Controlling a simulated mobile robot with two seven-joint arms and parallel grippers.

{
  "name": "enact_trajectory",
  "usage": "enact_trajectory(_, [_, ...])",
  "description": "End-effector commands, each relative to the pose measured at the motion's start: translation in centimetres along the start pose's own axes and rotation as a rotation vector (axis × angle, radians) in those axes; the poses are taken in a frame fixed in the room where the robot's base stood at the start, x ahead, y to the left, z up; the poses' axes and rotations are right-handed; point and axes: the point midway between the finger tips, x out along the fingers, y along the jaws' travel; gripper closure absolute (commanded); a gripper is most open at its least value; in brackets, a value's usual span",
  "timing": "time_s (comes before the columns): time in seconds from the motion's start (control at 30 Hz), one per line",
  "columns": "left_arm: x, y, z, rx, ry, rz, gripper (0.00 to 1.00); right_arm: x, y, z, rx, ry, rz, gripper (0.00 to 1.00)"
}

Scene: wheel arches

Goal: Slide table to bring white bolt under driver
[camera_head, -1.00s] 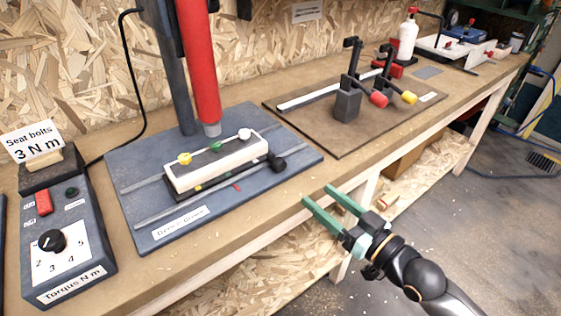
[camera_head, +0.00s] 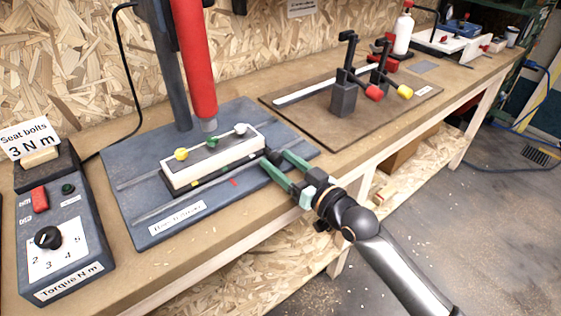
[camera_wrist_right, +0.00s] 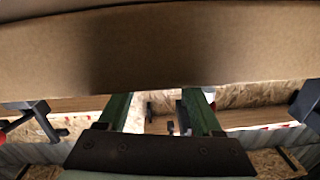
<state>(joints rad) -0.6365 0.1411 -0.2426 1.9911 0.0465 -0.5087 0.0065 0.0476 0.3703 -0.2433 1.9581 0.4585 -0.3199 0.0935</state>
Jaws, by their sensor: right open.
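The sliding table (camera_head: 215,169) is a white block with a grey top on a blue-grey base plate. It carries a yellow bolt (camera_head: 181,154), a green bolt (camera_head: 213,141) and a white bolt (camera_head: 240,129). The red driver (camera_head: 194,70) hangs above it, its grey tip close over the green bolt; the white bolt is to the right of the tip. My right gripper (camera_head: 275,160) is open at the table's right end, its green fingers around or just over the dark knob there, which they mostly hide. The fingers also show apart in the right wrist view (camera_wrist_right: 158,105). My left gripper is out of view.
A torque box (camera_head: 62,235) with a dial stands at the left, with a "Seat bolts 3 N m" sign (camera_head: 27,139) behind. A brown board (camera_head: 345,130) with clamps (camera_head: 345,95) lies to the right. The bench front edge runs beneath my right arm.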

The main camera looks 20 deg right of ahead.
Motion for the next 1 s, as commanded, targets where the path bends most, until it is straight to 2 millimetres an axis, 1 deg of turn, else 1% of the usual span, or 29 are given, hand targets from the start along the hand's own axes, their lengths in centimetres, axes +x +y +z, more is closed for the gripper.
enact_trajectory(0.3, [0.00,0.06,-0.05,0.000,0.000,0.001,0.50,0.29,-0.01,0.02,0.000,0.000,0.000,0.33])
enact_trajectory(0.37, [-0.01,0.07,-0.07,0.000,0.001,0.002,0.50,0.28,-0.01,0.01,0.000,0.000,0.000,0.39])
enact_trajectory(0.9, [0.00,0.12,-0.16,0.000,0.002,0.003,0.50,0.25,0.00,0.01,0.000,0.000,0.000,1.00])
enact_trajectory(1.0, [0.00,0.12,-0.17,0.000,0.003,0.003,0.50,0.25,0.00,0.01,0.000,0.000,0.000,1.00])
